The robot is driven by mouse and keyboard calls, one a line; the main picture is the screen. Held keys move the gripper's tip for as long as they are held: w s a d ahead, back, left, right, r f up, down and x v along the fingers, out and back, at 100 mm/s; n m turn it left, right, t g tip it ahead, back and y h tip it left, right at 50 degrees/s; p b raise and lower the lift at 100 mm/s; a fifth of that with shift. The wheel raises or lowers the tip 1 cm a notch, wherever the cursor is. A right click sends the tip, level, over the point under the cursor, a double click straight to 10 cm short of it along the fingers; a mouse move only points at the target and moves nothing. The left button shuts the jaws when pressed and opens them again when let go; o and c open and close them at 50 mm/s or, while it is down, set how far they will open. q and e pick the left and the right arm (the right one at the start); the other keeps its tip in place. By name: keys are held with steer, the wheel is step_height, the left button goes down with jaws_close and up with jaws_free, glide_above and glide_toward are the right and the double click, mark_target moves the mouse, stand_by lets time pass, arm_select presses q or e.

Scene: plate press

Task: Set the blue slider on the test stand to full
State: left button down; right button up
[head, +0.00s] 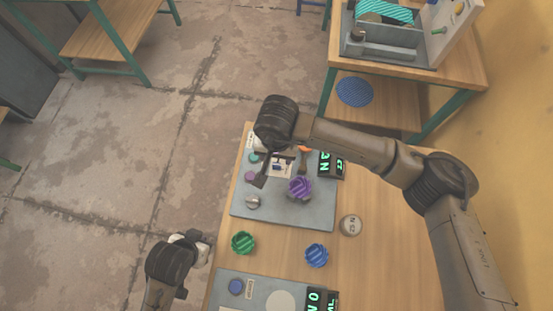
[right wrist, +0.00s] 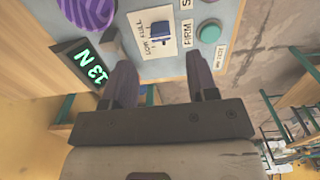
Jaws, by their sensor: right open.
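The test stand (head: 285,217) is a grey panel on the wooden bench in the head view. Its blue slider (right wrist: 160,34) sits on a white plate (right wrist: 175,42) marked LOW and FULL in the right wrist view. I cannot tell exactly how far along its track the slider stands. My right gripper (right wrist: 160,66) is open and points at the plate, with the slider seen between its fingers and no clear contact. In the head view, my right gripper (head: 276,170) is over the panel and partly hides the plate. My left gripper (head: 190,240) is off the bench's left edge, its fingers unclear.
The bench's right part is clear.

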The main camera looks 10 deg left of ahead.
mark_target(276, 166)
step_height(276, 166, up, 6)
stand_by(0.4)
steer(key=shift+r, duration=0.1)
stand_by(0.6)
